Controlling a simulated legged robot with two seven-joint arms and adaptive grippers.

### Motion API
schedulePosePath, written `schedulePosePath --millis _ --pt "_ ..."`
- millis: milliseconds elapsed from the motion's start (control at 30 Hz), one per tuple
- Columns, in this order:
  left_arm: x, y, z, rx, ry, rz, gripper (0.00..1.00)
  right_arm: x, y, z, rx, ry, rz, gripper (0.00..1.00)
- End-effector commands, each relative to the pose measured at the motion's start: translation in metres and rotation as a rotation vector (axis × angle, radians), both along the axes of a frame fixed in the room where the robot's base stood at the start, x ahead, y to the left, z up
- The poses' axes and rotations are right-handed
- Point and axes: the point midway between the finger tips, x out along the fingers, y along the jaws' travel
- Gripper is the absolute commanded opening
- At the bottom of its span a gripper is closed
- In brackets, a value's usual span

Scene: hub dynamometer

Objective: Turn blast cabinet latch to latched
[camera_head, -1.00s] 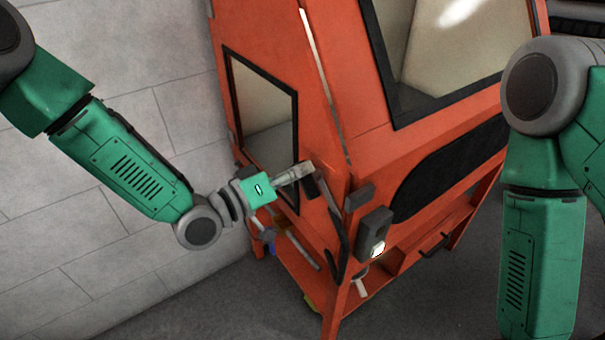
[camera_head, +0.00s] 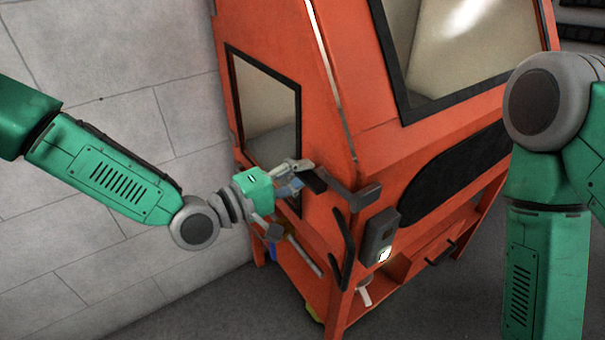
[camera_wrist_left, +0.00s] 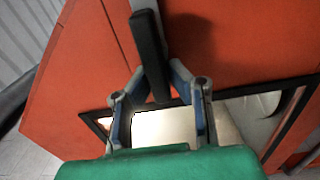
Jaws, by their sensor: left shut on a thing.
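The blast cabinet (camera_head: 305,60) is a large orange housing with a windowed side door (camera_head: 268,115). Its latch (camera_head: 338,190) is a dark grey lever with a black grip, lying across the door edge. The lever's far end is at a dark block (camera_head: 366,196) on the cabinet's corner; I cannot tell if they touch. My left gripper (camera_head: 298,176) is shut on the black grip. In the left wrist view the grip (camera_wrist_left: 150,55) stands between the fingers of my left gripper (camera_wrist_left: 160,80). My right gripper is out of view; only its arm shows.
A black door pull (camera_head: 342,255) sits below the latch. A grey box with a lit switch (camera_head: 379,238) is on the corner. A pale block wall (camera_head: 110,60) stands at the left, and open floor (camera_head: 440,305) lies at the front right.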

Motion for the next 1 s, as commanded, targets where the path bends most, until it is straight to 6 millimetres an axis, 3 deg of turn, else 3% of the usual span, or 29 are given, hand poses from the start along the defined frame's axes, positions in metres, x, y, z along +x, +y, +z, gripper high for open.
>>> schedulePosePath --millis 33,533,600,633,1000 --pt "-0.0026 0.0008 -0.0082 0.007 0.02 -0.003 0.0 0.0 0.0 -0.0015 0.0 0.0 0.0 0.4" --pt "-0.0034 0.0004 -0.0082 -0.005 0.037 -0.005 0.0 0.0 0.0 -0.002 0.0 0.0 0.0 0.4" --pt "-0.0035 0.0002 -0.008 -0.006 0.037 -0.005 0.31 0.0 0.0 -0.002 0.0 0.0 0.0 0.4" --pt "-0.0034 0.0001 -0.0077 -0.006 0.036 -0.005 0.34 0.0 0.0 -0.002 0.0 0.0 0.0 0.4" --pt "-0.005 0.0045 -0.0024 -0.011 0.025 -0.002 0.34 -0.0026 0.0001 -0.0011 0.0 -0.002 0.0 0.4"
